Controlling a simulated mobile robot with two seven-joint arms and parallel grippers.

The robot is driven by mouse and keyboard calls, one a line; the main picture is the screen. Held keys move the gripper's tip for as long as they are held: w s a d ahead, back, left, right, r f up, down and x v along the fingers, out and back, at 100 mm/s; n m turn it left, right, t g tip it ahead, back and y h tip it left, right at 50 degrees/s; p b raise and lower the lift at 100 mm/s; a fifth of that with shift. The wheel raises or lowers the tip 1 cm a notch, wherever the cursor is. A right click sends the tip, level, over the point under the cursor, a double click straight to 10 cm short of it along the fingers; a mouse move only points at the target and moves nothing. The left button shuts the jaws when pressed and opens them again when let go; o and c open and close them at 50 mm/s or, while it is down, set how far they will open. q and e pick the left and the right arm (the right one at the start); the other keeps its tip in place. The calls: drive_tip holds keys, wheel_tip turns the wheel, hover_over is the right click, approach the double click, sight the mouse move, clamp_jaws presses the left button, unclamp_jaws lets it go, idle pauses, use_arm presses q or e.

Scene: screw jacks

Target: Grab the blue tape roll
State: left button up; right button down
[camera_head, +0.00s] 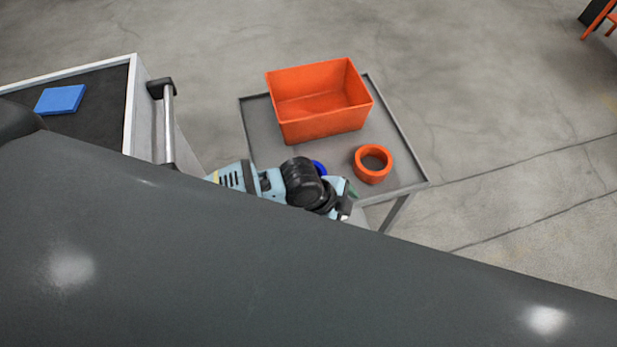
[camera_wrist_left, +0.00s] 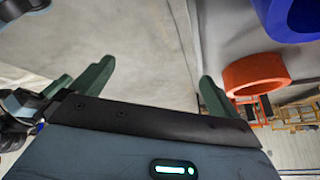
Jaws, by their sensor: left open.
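The blue tape roll (camera_head: 319,167) stands on the grey table, mostly hidden behind my left arm in the head view. In the left wrist view the blue tape roll (camera_wrist_left: 274,20) shows at the top right corner, cut off by the frame edge. My left gripper (camera_head: 349,194) is close to the roll in the head view, its fingers barely visible. In the left wrist view my left gripper (camera_wrist_left: 155,75) has its two green fingers wide apart with nothing between them, and the blue roll lies outside them, beyond the right finger. My right gripper is not in view.
An orange tape roll (camera_head: 372,164) sits to the right of the blue one, and shows in the left wrist view (camera_wrist_left: 256,73). An orange bin (camera_head: 320,124) stands at the table's back. The grey table (camera_head: 406,170) has a raised rim. A blue box (camera_head: 60,99) lies on a cart at left.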

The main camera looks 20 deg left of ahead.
use_arm(q)
drive_tip(key=w+a+m+y, duration=0.1)
drive_tip(key=a, duration=0.1)
drive_tip(key=w+a+r+m+y, duration=0.1)
drive_tip(key=w+a, duration=0.1)
drive_tip(key=w+a+r+m+g+y, duration=0.1)
drive_tip(key=a, duration=0.1)
drive_tip(key=shift+w+m, duration=0.3)
drive_tip(key=shift+w, duration=0.1)
drive_tip(key=shift+w+a+r+m+g+y+b, duration=0.2)
drive_tip(key=shift+w+a+y, duration=0.35)
drive_tip(key=shift+a, duration=0.55)
drive_tip(key=shift+w+a+r+m+g+y+b, duration=0.15)
drive_tip(key=shift+w+a+m+y, duration=0.35)
drive_tip(key=shift+a, duration=0.65)
drive_tip(key=shift+w+a+r+m+g+y+b, duration=0.15)
drive_tip(key=shift+w+a+y, duration=0.4)
drive_tip(key=shift+a, duration=0.55)
drive_tip(key=shift+w+d+f, duration=0.1)
drive_tip(key=shift+w+f, duration=0.1)
drive_tip(key=shift+f, duration=1.2)
drive_tip(key=shift+w+d+f, duration=0.1)
drive_tip(key=shift+w+f, duration=0.05)
drive_tip(key=shift+f, duration=1.2)
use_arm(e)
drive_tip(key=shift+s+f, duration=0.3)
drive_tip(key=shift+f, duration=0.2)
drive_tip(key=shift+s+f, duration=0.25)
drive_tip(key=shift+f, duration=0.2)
